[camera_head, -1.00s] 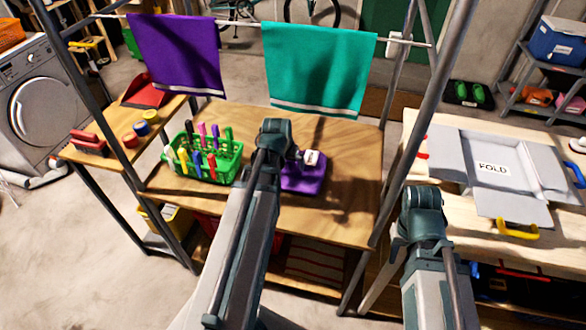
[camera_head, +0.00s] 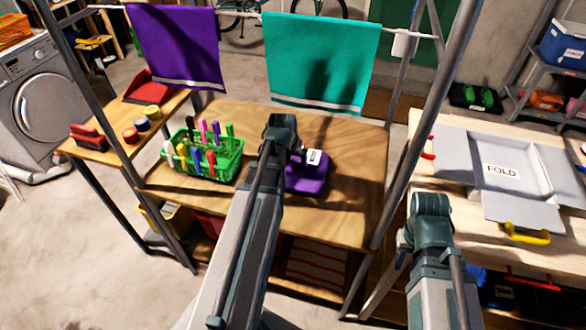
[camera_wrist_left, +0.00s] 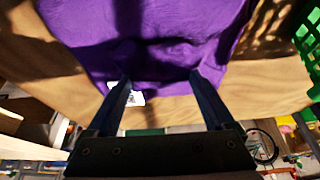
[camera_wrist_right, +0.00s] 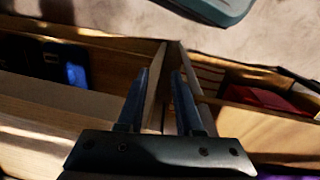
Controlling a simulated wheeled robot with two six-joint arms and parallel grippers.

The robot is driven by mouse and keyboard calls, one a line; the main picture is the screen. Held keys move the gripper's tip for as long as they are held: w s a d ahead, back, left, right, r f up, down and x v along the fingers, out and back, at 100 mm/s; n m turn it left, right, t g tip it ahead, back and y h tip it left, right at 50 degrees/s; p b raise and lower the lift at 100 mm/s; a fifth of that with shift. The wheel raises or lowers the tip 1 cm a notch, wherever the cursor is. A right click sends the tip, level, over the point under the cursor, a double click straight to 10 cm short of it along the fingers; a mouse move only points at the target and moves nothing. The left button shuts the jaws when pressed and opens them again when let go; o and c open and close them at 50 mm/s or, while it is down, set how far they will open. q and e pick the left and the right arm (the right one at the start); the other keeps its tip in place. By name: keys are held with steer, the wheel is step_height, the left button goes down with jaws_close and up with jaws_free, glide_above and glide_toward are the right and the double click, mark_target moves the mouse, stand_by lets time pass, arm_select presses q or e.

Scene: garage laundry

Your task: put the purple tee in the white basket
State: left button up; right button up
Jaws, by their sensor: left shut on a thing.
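The purple tee (camera_head: 306,180) is a folded bundle with a white label, over the middle of the wooden table (camera_head: 345,205). My left gripper (camera_head: 302,158) is shut on its edge. In the left wrist view the purple cloth (camera_wrist_left: 150,30) spreads beyond the fingers, with the label beside one fingertip. I cannot tell whether the tee touches the table or hangs just above it. My right gripper (camera_wrist_right: 160,75) is open and empty, low in front of the gap between the two tables. I cannot make out a white basket in any view.
A green caddy (camera_head: 222,172) of coloured pegs stands left of the tee. A purple towel (camera_head: 178,45) and a teal towel (camera_head: 320,60) hang behind the table. Metal posts (camera_head: 425,130) flank it. A grey folding board (camera_head: 465,150) lies on the right-hand table.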

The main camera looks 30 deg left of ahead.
arm_select(q)
jaws_close()
steer(key=shift+r, duration=0.1)
arm_select(e)
steer(key=shift+r, duration=0.1)
